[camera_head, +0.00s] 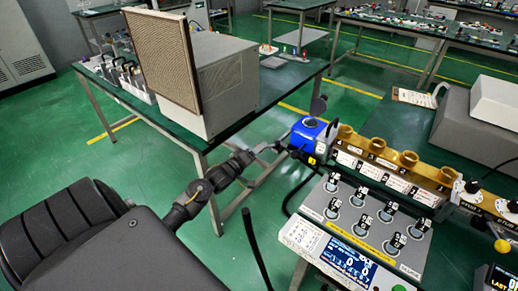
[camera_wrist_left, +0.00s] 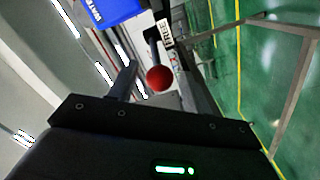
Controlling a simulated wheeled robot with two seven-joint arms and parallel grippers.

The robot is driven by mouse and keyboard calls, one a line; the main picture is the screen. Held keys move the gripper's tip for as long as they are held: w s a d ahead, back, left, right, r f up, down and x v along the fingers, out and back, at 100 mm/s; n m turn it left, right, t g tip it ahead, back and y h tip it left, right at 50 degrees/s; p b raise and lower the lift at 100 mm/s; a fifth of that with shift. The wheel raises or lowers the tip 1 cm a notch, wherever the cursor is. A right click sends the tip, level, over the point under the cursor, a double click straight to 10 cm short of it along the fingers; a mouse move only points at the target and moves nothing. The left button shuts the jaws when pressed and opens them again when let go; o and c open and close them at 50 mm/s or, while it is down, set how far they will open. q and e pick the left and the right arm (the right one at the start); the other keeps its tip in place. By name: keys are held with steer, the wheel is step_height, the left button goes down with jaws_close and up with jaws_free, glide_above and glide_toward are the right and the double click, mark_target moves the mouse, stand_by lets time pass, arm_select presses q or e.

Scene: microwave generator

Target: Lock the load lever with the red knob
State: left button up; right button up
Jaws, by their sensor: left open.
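The red knob (camera_wrist_left: 160,78) shows in the left wrist view as a round ball on a short dark lever (camera_wrist_left: 152,47). The lever comes off a unit with a blue part (camera_wrist_left: 108,10), and a white label reading FREE (camera_wrist_left: 165,33) is beside it. In the head view the blue unit (camera_head: 308,133) sits at the left end of a brass-coloured row. My left gripper (camera_head: 281,148) is open, just left of this unit. In the wrist view the knob appears between its fingers; contact is unclear. The knob is not distinguishable in the head view. My right gripper is not in view.
A control panel (camera_head: 372,213) with several switches and a blue display (camera_head: 347,262) stands in front of the brass row (camera_head: 390,168). A table (camera_head: 262,97) with a large grey box (camera_head: 224,83) is behind my left arm. Green floor is free at left.

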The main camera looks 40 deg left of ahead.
arm_select(q)
steer(key=shift+w, duration=0.6)
jaws_close()
steer(key=shift+d, duration=0.1)
